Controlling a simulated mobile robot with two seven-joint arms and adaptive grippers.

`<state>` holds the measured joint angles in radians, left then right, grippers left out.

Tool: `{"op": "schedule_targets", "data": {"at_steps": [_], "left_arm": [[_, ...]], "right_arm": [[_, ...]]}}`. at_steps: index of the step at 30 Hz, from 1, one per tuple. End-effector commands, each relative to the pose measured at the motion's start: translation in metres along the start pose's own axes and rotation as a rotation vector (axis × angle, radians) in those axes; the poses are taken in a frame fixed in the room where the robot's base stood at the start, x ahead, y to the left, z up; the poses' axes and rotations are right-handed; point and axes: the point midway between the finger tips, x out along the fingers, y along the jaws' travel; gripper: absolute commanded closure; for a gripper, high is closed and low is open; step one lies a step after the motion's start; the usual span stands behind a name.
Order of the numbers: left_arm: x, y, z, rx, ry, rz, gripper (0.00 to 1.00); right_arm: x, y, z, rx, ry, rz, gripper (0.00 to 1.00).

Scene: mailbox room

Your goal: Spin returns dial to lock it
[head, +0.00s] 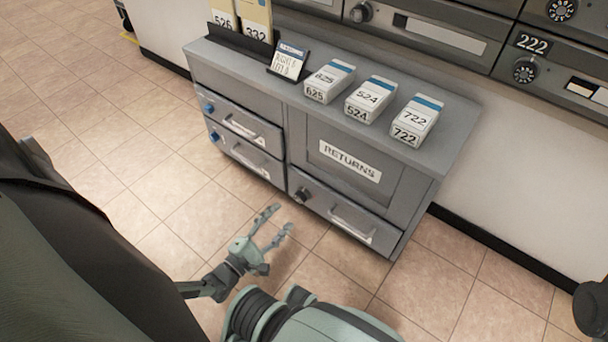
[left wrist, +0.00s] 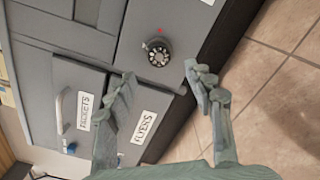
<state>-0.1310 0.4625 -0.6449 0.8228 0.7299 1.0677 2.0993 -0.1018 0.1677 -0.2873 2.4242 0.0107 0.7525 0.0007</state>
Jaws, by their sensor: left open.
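The returns dial (head: 302,194) is a small dark knob at the upper left of the drawer front (head: 338,213) below the RETURNS label (head: 350,161). In the left wrist view the dial (left wrist: 157,52) is a round black knob with light marks around its face, and a small red mark (left wrist: 159,30) is on the panel beside it. My left gripper (head: 280,218) is open and empty, in front of the cabinet near the dial. In the left wrist view its fingers (left wrist: 160,74) are spread, with the dial beyond the gap between them. No contact shows. My right gripper is not in view.
The grey cabinet (head: 460,112) carries several numbered boxes, including 722 (head: 416,120), and a small card (head: 288,62). Two labelled drawers with blue knobs (head: 210,136) are at left. Wall mailboxes (head: 430,32) hang behind. The tiled floor (head: 150,200) in front is clear.

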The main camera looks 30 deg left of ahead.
Motion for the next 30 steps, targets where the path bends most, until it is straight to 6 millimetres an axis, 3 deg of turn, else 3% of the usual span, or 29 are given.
{"op": "schedule_targets", "data": {"at_steps": [12,17,25,30], "left_arm": [[0.062,-0.001,0.000,-0.001,-0.002,0.002,0.47],[0.073,0.000,0.000,0.000,-0.001,0.001,0.47],[0.074,0.000,0.000,0.000,0.000,0.000,0.47],[0.074,0.000,0.000,0.000,0.000,0.001,0.68]], "right_arm": [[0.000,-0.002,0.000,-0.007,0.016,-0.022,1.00],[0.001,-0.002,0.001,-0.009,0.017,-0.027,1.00],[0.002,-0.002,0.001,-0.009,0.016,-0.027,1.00],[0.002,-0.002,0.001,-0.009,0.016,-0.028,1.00]]}}
